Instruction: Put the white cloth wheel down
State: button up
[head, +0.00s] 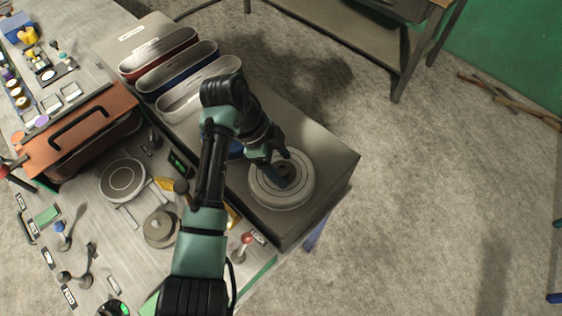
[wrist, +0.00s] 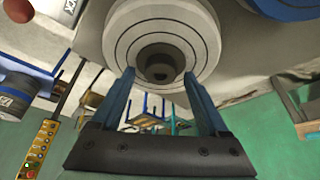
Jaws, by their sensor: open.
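The white cloth wheel (head: 304,190) lies flat on the right end of a grey bench top (head: 330,160), near its corner. It has stitched rings and a dark hub with a hole. In the wrist view the wheel (wrist: 200,38) fills the top middle, with its hub between and just beyond my fingertips. My gripper (head: 281,170) is over the wheel in the head view and hides part of it. In the wrist view my gripper (wrist: 160,80) has its two blue fingers apart with nothing between them. Whether the fingertips touch the wheel is not clear.
A blue disc (head: 237,149) sits beside the wheel, partly behind my arm. Three oval bins (head: 203,90) stand farther back. An orange-lidded case (head: 75,130), a round plate (head: 122,180) and small tools crowd the left. The bench edge is close to the wheel's right.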

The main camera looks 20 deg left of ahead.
jog(key=v, duration=1.2)
jog(key=shift+r+p, duration=0.2)
jog(key=shift+p, duration=0.2)
jog(key=w+d+r+n+t+y, duration=0.1)
jog(key=w+d+r+n+t, duration=0.1)
jog(key=w+d+r+t, duration=0.45)
jog(key=w+d+r+n+t, duration=0.2)
jog(key=w+d+r, duration=0.2)
jog(key=r, duration=0.6)
jog(key=w+d+r+n+t+y, duration=0.1)
jog(key=w+d+r+n+t, duration=0.1)
jog(key=w+d+r+t, duration=0.5)
jog(key=s+d+r+n+t, duration=0.15)
jog(key=s+r, duration=0.25)
jog(key=r, duration=0.4)
jog(key=s+r+n+t, duration=0.25)
jog(key=s+r, duration=0.25)
jog(key=r, duration=0.3)
jog(key=s+r+n+t+y, duration=0.2)
jog(key=s+r+n+t, duration=0.2)
jog(key=s+r, duration=0.6)
jog(key=shift+s+r+n+t, duration=0.3)
jog(key=shift+s+r+t, duration=0.1)
jog(key=shift+s+t, duration=0.85)
